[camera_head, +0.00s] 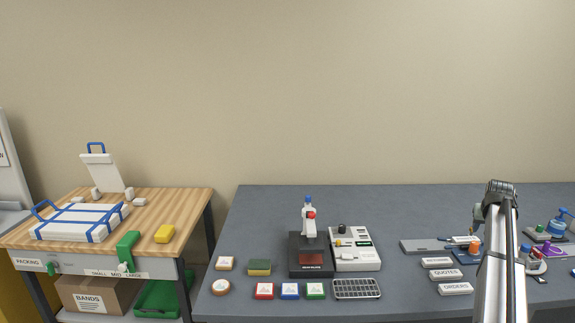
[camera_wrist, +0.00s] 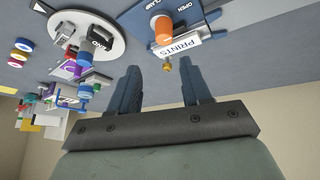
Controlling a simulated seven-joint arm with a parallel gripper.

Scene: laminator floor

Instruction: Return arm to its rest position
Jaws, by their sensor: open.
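My arm (camera_head: 497,250) rises at the right of the head view, over the right part of the grey table. Its end is bent away and the fingers are hidden there. In the wrist view my gripper (camera_wrist: 163,88) shows two dark fingers standing apart with nothing between them. A blue plate with an orange knob (camera_wrist: 162,27) and a white "PRINTS" label (camera_wrist: 180,42) lies beyond the fingertips, apart from them.
The grey table (camera_head: 270,215) holds a black press (camera_head: 311,262), a white keypad unit (camera_head: 354,250), several stamp blocks (camera_head: 290,290) and labelled blocks (camera_head: 445,274). A wooden packing bench (camera_head: 180,205) stands at left. A round white stand (camera_wrist: 98,48) is near the gripper. The wall above is bare.

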